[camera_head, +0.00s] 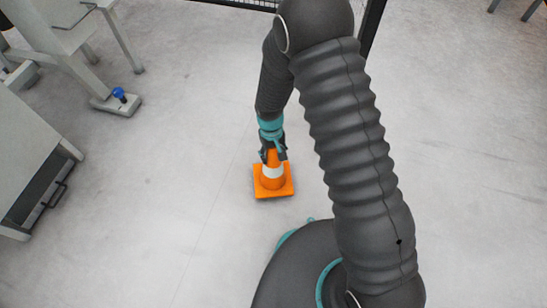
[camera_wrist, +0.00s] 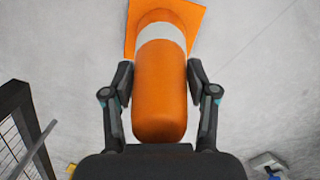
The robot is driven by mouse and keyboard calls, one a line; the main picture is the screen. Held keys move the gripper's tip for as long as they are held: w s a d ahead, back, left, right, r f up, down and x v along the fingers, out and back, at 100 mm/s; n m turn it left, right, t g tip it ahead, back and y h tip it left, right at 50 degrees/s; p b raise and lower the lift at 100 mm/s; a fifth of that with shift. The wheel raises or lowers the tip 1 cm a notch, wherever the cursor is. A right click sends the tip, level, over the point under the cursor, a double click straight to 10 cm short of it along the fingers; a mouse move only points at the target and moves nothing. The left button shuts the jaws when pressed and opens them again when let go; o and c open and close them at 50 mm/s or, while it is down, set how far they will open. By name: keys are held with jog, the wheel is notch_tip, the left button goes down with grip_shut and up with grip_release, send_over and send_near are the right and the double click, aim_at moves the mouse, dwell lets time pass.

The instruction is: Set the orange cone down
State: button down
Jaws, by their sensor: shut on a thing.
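The orange cone (camera_head: 272,184) with a white band and a square base is upright below my gripper (camera_head: 273,153) in the head view. My gripper is shut on the upper part of the cone. In the wrist view the cone (camera_wrist: 160,92) lies between the two fingers of my gripper (camera_wrist: 160,82), with its top towards me and its base at the far end. The base is over or on the grey floor; I cannot tell whether it touches.
A grey cabinet (camera_head: 30,160) and a machine frame (camera_head: 90,50) with a blue knob (camera_head: 119,93) stand at the left. A black mesh fence (camera_wrist: 22,130) shows at the left of the wrist view. The floor (camera_head: 170,200) around the cone is clear.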

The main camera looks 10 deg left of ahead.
jog(key=shift+f, duration=1.15)
jog(key=shift+f, duration=0.15)
jog(key=shift+c, duration=1.5)
grip_release()
jog(key=r, duration=0.8)
jog(key=w+r, duration=0.1)
jog(key=r, duration=0.3)
jog(key=shift+w+a+r+p, duration=0.1)
jog(key=shift+a+p, duration=0.3)
